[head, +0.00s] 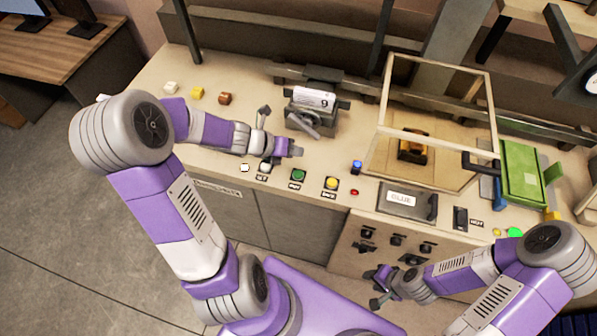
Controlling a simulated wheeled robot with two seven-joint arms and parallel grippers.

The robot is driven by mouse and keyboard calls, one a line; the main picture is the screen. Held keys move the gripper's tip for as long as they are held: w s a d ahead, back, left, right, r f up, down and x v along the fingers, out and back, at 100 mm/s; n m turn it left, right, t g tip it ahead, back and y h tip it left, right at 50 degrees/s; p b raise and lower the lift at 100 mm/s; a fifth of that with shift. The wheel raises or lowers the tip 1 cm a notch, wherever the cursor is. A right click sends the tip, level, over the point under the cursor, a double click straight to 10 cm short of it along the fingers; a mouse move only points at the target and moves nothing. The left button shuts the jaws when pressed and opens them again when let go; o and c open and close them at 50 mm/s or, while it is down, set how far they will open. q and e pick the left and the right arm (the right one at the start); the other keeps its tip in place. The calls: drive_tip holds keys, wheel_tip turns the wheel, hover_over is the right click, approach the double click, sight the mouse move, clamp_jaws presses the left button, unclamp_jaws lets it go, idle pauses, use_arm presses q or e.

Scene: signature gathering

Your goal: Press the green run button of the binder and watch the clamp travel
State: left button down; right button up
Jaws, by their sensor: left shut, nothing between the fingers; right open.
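The green button (298,175) sits on the front strip of the bench, with a small dark label below it. A white button (264,168) is to its left and a yellow button (331,184) to its right. My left gripper (297,151) is shut and empty, just behind the green button in the picture; whether it touches anything is unclear. A metal device with a white sheet marked 9 (314,97) stands behind the gripper; I cannot tell if it is the clamp. My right gripper (375,287) is open and empty, low before the cabinet front.
A clear-walled frame (440,66) stands at right over an orange-and-dark block (412,148). A blue button (357,167), a red light (354,192) and a GLUE plate (401,199) lie nearby. Small blocks (197,94) sit at the back left. A green device (523,173) is far right.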

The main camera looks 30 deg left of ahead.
use_arm(q)
drive_tip(key=shift+f, duration=0.1)
drive_tip(key=b, duration=0.8)
hover_over(295, 174)
wheel_tip(295, 174, down, 8)
drive_tip(key=shift+r, duration=0.1)
drive_tip(key=shift+f+b, duration=0.3)
drive_tip(key=shift+f, duration=0.1)
drive_tip(key=shift+f, duration=0.2)
idle(1.1)
drive_tip(key=shift+f+b, duration=0.25)
drive_tip(key=shift+b, duration=0.05)
